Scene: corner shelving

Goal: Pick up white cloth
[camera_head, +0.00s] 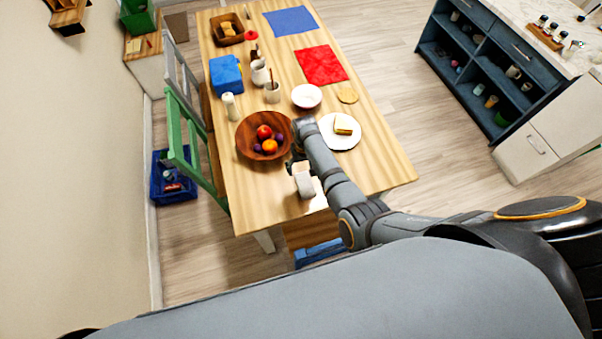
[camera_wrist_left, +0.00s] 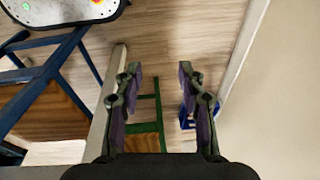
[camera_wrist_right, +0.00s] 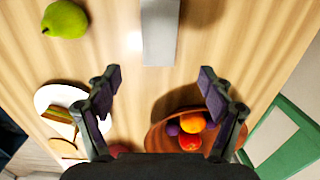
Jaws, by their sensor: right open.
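A pale, narrow, block-like thing (camera_head: 304,184), which may be the white cloth folded up, lies on the wooden table (camera_head: 385,165) near its front edge. It also shows at the top middle of the right wrist view (camera_wrist_right: 160,32). My right gripper (camera_head: 296,166) is over the table between it and the wooden fruit bowl (camera_head: 245,150). In the right wrist view my right gripper (camera_wrist_right: 160,78) is open and empty, with the pale thing ahead of its fingertips. My left gripper (camera_wrist_left: 160,72) is open and empty over the floor and is outside the head view.
A white plate with a sandwich (camera_head: 334,139) lies right of the bowl. A green pear (camera_wrist_right: 65,18) lies near the pale thing. A green chair (camera_head: 184,137) stands at the table's left side, with a blue crate (camera_head: 173,190) on the floor.

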